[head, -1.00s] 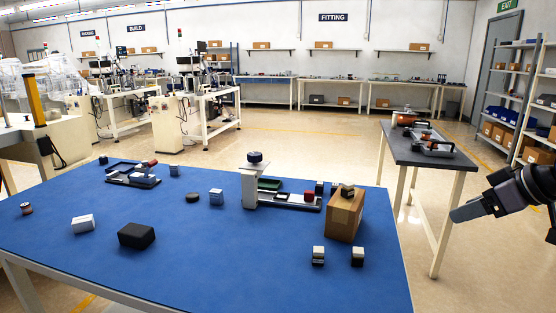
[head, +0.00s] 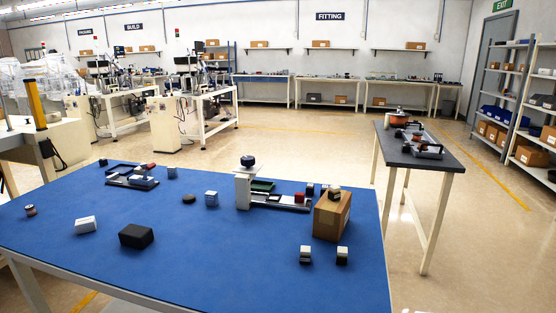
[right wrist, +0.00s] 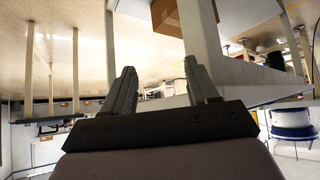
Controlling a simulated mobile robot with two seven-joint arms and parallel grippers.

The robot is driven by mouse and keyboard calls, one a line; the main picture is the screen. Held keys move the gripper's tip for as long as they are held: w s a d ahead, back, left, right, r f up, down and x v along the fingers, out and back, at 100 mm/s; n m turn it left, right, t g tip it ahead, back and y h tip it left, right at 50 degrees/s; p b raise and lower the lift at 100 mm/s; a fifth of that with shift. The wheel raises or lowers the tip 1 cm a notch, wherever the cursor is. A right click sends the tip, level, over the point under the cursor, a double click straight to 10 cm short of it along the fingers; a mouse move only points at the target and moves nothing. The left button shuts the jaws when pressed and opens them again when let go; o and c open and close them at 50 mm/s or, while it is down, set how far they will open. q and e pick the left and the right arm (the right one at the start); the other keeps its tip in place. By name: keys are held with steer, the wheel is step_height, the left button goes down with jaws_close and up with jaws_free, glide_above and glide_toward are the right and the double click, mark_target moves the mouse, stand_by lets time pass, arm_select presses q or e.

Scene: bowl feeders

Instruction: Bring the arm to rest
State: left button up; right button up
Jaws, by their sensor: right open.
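My right gripper (right wrist: 162,88) shows in the right wrist view with its two fingers apart and nothing between them. That view looks upside down, with the floor at the top and table legs around the fingers. In the head view the right gripper is out of sight; only a small dark piece of what seems to be my right arm (head: 551,175) shows at the right edge. My left gripper is in neither view.
A blue-topped table (head: 260,265) fills the front, holding a cardboard box (head: 331,216), a white press-like stand (head: 243,188), a black block (head: 136,236) and several small parts. A dark-topped side table (head: 440,160) stands at the right.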

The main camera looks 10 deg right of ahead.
steer(key=s+a+f+t+p, duration=0.1)
steer(key=s+a, duration=0.4)
steer(key=a, duration=0.5)
steer(key=s+a+f+t+p, duration=0.1)
steer(key=s+a, duration=0.4)
steer(key=a, duration=0.5)
steer(key=shift+f+p, duration=0.2)
steer(key=shift+p, duration=0.3)
